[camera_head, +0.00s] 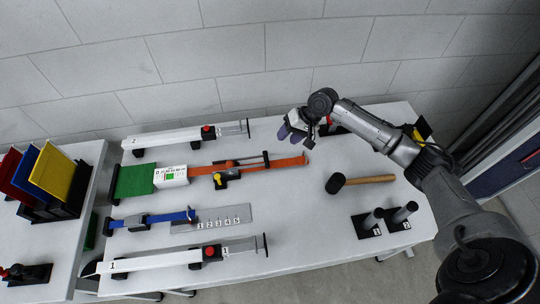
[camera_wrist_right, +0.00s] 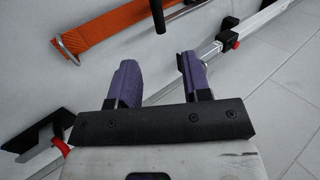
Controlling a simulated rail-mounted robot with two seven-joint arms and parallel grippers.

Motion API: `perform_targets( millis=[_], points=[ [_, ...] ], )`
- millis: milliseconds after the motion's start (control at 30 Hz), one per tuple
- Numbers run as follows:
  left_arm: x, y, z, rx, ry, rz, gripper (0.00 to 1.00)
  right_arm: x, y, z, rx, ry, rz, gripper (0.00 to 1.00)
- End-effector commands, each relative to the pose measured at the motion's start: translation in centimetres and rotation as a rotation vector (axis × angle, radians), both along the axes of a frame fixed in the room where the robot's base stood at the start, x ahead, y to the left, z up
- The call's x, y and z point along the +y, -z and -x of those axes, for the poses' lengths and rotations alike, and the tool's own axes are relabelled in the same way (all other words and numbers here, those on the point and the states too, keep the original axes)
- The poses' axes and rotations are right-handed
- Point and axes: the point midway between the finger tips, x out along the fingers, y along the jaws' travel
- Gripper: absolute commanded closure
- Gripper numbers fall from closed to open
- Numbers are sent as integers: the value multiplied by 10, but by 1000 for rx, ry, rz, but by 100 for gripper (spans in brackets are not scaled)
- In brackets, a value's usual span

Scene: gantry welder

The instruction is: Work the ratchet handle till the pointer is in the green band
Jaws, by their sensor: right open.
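The ratchet (camera_head: 222,180), with a yellow part, sits on an orange strap (camera_head: 290,162) in the middle of the table. Its handle is a thin bar ending in a dark upright grip (camera_head: 266,159). The white gauge box (camera_head: 170,173) with a green patch stands left of the ratchet, by a green strap (camera_head: 135,180); its pointer is too small to read. My right gripper (camera_head: 289,135) is open and empty, above and behind the handle's end. In the right wrist view the dark grip (camera_wrist_right: 158,16) stands beyond and between the open purple fingers (camera_wrist_right: 159,60), apart from them. My left gripper is out of view.
Long white rails lie behind (camera_head: 175,138) and in front (camera_head: 160,261). A mallet (camera_head: 365,180) and dark posts (camera_head: 372,217) are at the right. The table between strap and mallet is clear.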

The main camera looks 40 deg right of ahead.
Motion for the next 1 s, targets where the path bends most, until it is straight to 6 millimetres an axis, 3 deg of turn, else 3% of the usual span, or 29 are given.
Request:
perform_targets(
  millis=[300,600,1000],
  points=[
    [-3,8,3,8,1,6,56,29,50,-18,0,-2,-1,56],
    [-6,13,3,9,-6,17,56,49,87,-31,0,-3,1,56],
    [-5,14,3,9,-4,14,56,57,102,-37,-1,-2,2,56]
  ],
)
